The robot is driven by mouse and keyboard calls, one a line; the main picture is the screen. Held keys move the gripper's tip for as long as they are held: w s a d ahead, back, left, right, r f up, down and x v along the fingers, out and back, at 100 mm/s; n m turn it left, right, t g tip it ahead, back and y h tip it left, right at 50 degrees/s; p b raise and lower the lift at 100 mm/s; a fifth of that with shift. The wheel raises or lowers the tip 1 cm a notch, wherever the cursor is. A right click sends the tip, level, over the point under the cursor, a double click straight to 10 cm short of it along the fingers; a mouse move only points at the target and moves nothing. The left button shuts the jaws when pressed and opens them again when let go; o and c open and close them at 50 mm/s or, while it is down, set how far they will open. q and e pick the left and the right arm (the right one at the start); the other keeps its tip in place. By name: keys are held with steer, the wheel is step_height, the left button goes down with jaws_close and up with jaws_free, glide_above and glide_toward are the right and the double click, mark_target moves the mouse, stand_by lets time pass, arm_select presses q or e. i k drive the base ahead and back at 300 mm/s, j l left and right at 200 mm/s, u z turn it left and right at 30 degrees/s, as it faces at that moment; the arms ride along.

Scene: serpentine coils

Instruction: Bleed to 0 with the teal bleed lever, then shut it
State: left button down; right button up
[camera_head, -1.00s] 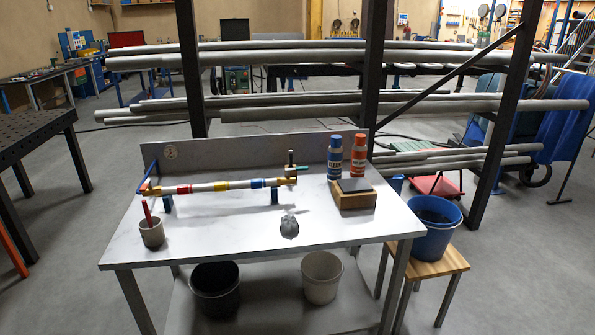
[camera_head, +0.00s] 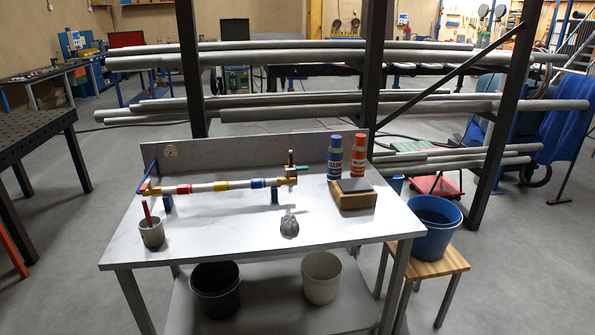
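A pale pipe (camera_head: 205,187) with red, yellow and blue bands runs across the white workbench (camera_head: 225,235) on blue supports. A brass fitting sits at each end. A small teal lever (camera_head: 302,167) sticks out to the right at the pipe's right end, beside a small upright dark post. A blue lever (camera_head: 149,175) stands tilted at the left end. A round gauge (camera_head: 170,152) is on the back panel; its needle and numbers are too small to read. Neither of my grippers is in view.
A cup with a red tool (camera_head: 152,233), a grey lump (camera_head: 289,227), a wooden block (camera_head: 353,199), a blue bottle (camera_head: 335,160) and an orange bottle (camera_head: 358,157) stand on the bench. A blue bucket (camera_head: 432,240) is on a stool at right. The bench front is mostly clear.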

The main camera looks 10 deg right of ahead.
mark_target(299, 169)
steer(key=i+l+z, duration=0.15)
steer(key=i, duration=0.25)
steer(key=i+l+z, duration=0.2)
steer(key=i, duration=0.25)
steer(key=i+l+z, duration=0.15)
steer(key=i, duration=0.3)
